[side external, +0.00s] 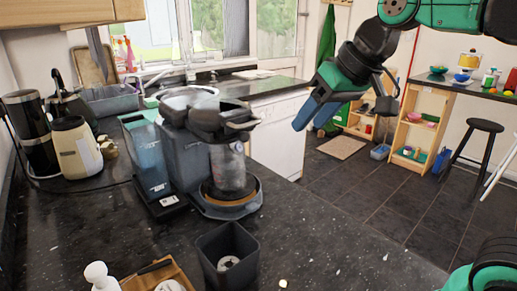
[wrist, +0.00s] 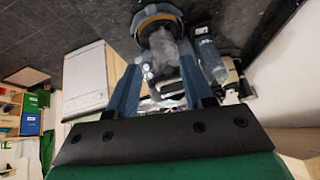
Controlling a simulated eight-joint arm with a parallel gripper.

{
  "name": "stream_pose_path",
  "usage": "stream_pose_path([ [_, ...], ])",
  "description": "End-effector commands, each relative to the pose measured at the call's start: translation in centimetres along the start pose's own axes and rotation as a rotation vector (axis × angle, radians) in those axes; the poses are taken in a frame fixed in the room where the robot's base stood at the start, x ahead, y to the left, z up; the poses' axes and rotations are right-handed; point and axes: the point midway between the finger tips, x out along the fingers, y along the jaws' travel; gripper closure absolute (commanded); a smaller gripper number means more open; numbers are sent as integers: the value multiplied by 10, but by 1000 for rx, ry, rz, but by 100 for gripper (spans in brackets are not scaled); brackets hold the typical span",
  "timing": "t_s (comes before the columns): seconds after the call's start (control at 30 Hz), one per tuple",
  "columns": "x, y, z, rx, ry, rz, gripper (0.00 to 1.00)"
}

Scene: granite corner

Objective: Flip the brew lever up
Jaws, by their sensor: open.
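The coffee maker (side external: 185,155) stands upright on the dark granite counter in the side external view. It has a clear blue water tank on its left and a glass carafe (side external: 231,170) on its round plate. A small white-marked part (side external: 169,200) sits low on its base; I cannot tell whether this is the brew lever or which way it is set. My gripper (side external: 310,115) is open and empty, in the air to the right of the coffee maker and apart from it. In the wrist view the carafe (wrist: 165,45) shows between the blue fingers, upside down.
A dark square bin (side external: 228,255) stands on the counter in front of the coffee maker. A cream kettle (side external: 75,148) and black appliances are at the left. A brown tray (side external: 158,275) with small items is at the front. Open floor lies right of the counter.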

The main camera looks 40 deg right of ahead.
Motion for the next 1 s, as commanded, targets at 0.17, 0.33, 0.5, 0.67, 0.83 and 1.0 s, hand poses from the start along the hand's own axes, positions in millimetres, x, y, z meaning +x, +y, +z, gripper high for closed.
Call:
stream_pose_path([
  [0.17,10,7,19,-143,67,68,54],
  [0.33,42,12,37,-135,63,66,54],
  [0.5,72,16,56,-133,62,65,54],
  [0.67,92,19,68,-132,62,64,54],
  [0.83,103,21,75,-131,62,64,54],
  [1.0,106,21,77,-131,62,64,54],
])
